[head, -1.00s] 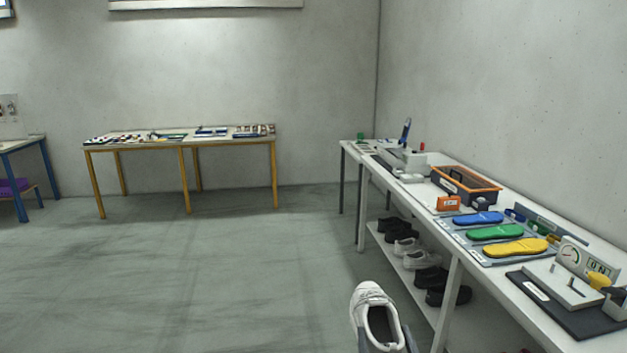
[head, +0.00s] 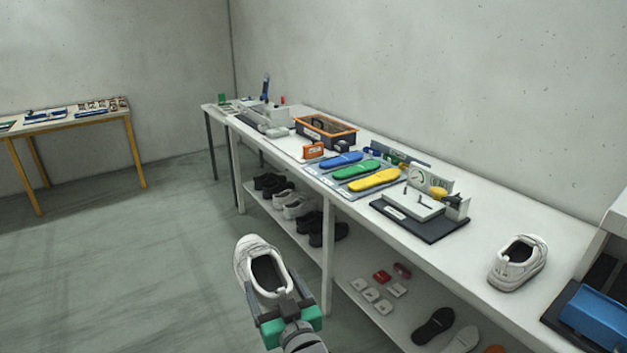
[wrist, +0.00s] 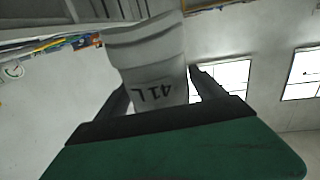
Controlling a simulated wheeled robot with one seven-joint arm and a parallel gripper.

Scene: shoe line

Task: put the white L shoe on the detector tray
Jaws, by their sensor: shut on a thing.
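My gripper (head: 282,302) is shut on a white shoe (head: 243,262) and holds it in the air in front of the bench, over the floor. In the wrist view the shoe (wrist: 148,60) sits between the fingers, and its heel bears the mark "41 L", upside down. A blue tray (head: 598,312) lies at the far right on a dark base, partly under a grey and white machine housing (head: 612,240), cut off by the picture edge; it may be the detector tray. A second white shoe (head: 518,264) stands on the bench, left of the blue tray.
The long white bench (head: 462,258) carries a dark-based gauge fixture (head: 418,222), blue, green and yellow insoles (head: 374,181) and an orange-rimmed crate (head: 326,130). Several shoes stand on its lower shelf (head: 360,318). The bench top between fixture and second shoe is clear.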

